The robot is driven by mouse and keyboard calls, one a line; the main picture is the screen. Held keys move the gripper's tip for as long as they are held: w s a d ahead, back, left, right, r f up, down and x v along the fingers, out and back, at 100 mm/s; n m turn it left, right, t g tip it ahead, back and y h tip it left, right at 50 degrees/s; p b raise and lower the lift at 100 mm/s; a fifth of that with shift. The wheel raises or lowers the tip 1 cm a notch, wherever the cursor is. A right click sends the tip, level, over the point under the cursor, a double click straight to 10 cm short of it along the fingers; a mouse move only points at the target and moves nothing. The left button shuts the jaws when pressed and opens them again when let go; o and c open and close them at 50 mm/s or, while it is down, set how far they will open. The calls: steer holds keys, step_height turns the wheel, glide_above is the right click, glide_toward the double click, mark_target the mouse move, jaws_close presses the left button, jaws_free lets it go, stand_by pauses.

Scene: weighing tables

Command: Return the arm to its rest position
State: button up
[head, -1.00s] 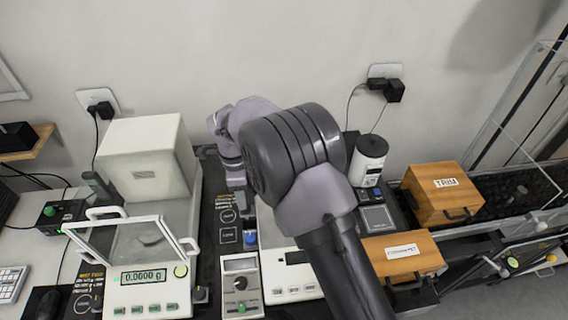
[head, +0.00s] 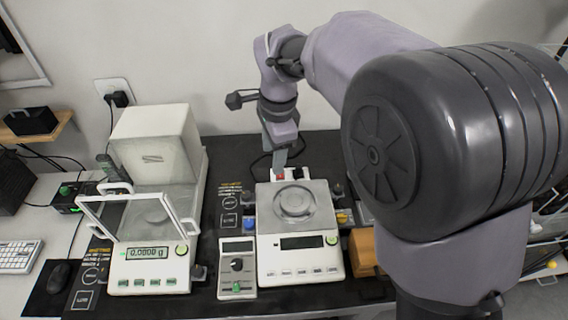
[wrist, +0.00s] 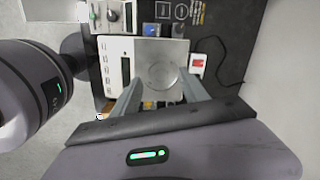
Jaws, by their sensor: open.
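My arm reaches in from the right in the head view, its large dark joint covering much of that side. My gripper (head: 284,163) points down behind the right-hand balance (head: 318,268), near its round weighing pan (head: 295,203). The wrist view shows my gripper's two fingers (wrist: 160,92) spread apart with nothing between them, over the edge of that balance. A small red and white item (wrist: 197,63) lies beside the balance; red also shows just under my gripper in the head view. The exact height of the fingertips is unclear.
A left balance (head: 150,277) with a white hood and open glass front reads 0.0000 g. A small control box (head: 237,268) stands between the balances. A wall with a socket (head: 115,97) is behind.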

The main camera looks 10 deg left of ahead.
steer(key=shift+s+d+r, duration=0.5)
steer(key=shift+s+d, duration=0.25)
steer(key=shift+d, duration=0.15)
steer(key=s+d+r+n+t+y+b, duration=0.1)
steer(key=s+d+r+n+t+b, duration=0.15)
steer(key=s+d, duration=0.45)
steer(key=s+d+r+n+t+b, duration=0.1)
steer(key=s+d+n+b, duration=0.15)
steer(key=s+d, duration=0.45)
steer(key=s+d+f+n+t, duration=0.1)
steer(key=s+d+f+n, duration=0.2)
steer(key=s, duration=0.4)
steer(key=shift+s+f, duration=0.15)
steer(key=shift+f, duration=0.45)
